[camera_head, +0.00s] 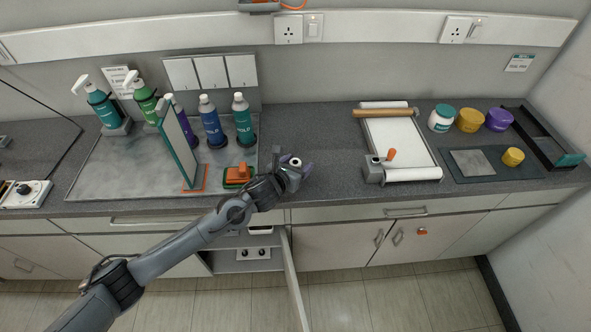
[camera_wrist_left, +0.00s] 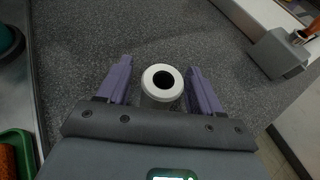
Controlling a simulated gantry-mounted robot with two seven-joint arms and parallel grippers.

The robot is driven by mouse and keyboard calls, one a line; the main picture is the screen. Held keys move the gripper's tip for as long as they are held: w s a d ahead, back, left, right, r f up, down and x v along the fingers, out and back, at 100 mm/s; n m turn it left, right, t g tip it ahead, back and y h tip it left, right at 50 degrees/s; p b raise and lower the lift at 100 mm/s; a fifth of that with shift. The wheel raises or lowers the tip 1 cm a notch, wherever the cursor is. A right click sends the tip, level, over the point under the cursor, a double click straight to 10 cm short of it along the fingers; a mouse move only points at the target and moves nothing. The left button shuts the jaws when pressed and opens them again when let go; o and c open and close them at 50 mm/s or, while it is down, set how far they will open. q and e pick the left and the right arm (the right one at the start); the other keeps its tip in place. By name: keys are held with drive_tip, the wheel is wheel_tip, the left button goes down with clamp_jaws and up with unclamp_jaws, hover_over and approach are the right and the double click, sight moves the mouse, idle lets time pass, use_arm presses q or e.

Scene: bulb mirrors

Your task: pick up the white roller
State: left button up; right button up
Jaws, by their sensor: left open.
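My left gripper (camera_head: 296,170) is open over the dark counter, near its front edge. In the left wrist view its two purple fingers (camera_wrist_left: 160,78) stand on either side of a white ring-shaped end with a dark hole, which appears to be the upright white roller (camera_wrist_left: 162,80). Gaps show between it and both fingers. Its lower part is hidden by the gripper body. In the head view the roller's white top (camera_head: 295,161) shows at the gripper. My right gripper is not in view.
A green tray with an orange block (camera_head: 238,174) lies just left of the gripper. Several bottles (camera_head: 210,122) and an upright panel (camera_head: 177,143) stand further left. A crank device (camera_head: 374,168) with a white board and rolls is right. Counter between gripper and device is clear. A cabinet door (camera_head: 293,280) hangs open below.

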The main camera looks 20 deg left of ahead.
use_arm(q)
drive_tip(key=shift+w+f, duration=0.2)
drive_tip(key=shift+w, duration=0.25)
drive_tip(key=shift+c, duration=0.4)
drive_tip(key=c, duration=0.9)
drive_tip(key=shift+r, duration=0.2)
drive_tip(key=shift+c, duration=0.2)
